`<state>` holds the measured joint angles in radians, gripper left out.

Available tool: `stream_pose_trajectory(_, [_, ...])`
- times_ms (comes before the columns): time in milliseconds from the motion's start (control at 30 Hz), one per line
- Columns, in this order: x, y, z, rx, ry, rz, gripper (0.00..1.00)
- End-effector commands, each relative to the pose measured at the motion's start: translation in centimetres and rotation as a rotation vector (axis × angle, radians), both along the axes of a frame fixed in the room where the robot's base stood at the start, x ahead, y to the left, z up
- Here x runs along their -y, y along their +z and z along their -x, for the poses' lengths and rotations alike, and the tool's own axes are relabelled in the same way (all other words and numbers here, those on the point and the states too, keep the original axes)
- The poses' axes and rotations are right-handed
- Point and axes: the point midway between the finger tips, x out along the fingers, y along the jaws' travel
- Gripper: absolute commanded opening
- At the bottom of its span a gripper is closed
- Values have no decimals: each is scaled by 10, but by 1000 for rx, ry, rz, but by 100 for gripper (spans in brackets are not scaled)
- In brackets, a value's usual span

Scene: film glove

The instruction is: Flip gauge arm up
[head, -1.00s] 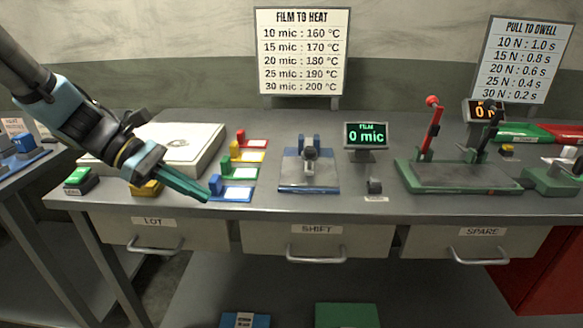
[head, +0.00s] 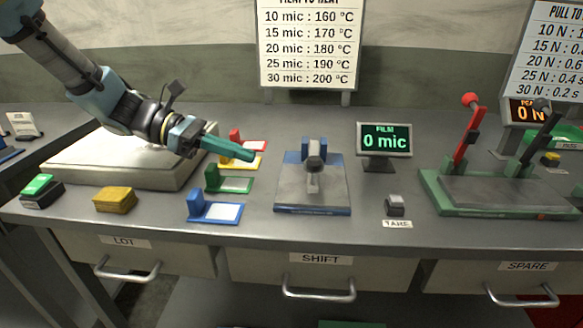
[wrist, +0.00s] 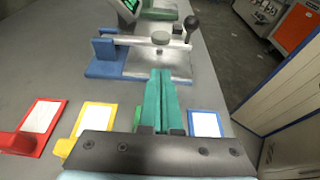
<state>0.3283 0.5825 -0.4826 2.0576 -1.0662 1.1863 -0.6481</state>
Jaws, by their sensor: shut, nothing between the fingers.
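The film gauge (head: 330,195) stands mid-bench, a grey plate with blue edges and a blue post at its back. Its arm (head: 314,180) lies lowered along the plate, pointing to the bench's front. In the wrist view the gauge (wrist: 180,66) lies just beyond my fingertips, and its pale arm (wrist: 135,40) runs from the blue post to a dark knob (wrist: 191,23). My gripper (head: 252,156) has teal fingers, shut and empty, above the colored card holders and left of the gauge. It also shows in the wrist view (wrist: 160,72). No contact with the gauge is visible.
A display reading 0 mic (head: 384,140) stands right of the gauge, behind a small TARE button (head: 395,205). Blue (head: 214,207), green (head: 230,180) and other card holders are at left. A green press with red lever (head: 465,140) stands at right.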

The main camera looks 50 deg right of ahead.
Motion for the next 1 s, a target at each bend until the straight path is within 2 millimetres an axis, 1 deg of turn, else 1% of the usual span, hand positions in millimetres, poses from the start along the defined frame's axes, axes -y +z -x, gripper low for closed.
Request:
stream_pose_trajectory(133, [2, -1, 3, 0, -1, 0, 0])
stream_pose_trajectory(233, [7, -4, 11, -2, -3, -1, 0])
stream_pose_trajectory(500, [34, -20, 48, -2, -4, -1, 0])
stream_pose_trajectory(700, [49, -29, 68, -1, -3, -2, 0])
stream_pose_trajectory(833, [54, -32, 75, 0, -2, -1, 0])
stream_pose_trajectory(1000, [56, -33, 76, 1, -1, 0, 0])
